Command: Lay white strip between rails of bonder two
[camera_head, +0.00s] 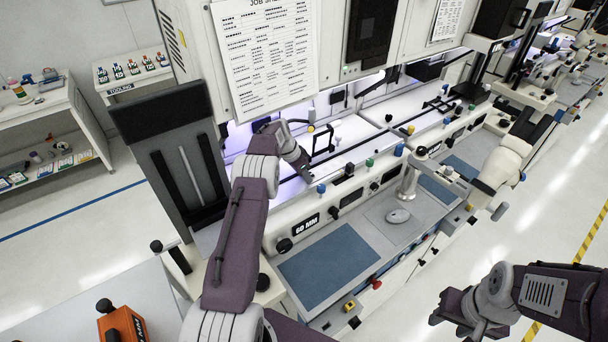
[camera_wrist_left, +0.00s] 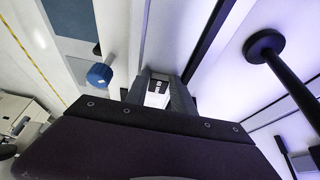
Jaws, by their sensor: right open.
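My left gripper (camera_head: 305,175) reaches down over the lit rail area of the nearest bonder (camera_head: 345,215). In the left wrist view its fingers (camera_wrist_left: 160,92) stand a little apart, with a small white surface bearing a black label (camera_wrist_left: 159,87) showing between them. I cannot tell whether that is held or lies beyond the fingers. Dark rails (camera_wrist_left: 207,40) run beside the fingers over a bright bed. I cannot make out the white strip for certain, nor which machine is bonder two. My right gripper (camera_head: 456,318) is open and empty over the floor at the lower right.
A blue knob (camera_head: 321,188) stands close to my left gripper and also shows in the left wrist view (camera_wrist_left: 98,75). More bonders continue to the far right. Aisle floor is clear.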

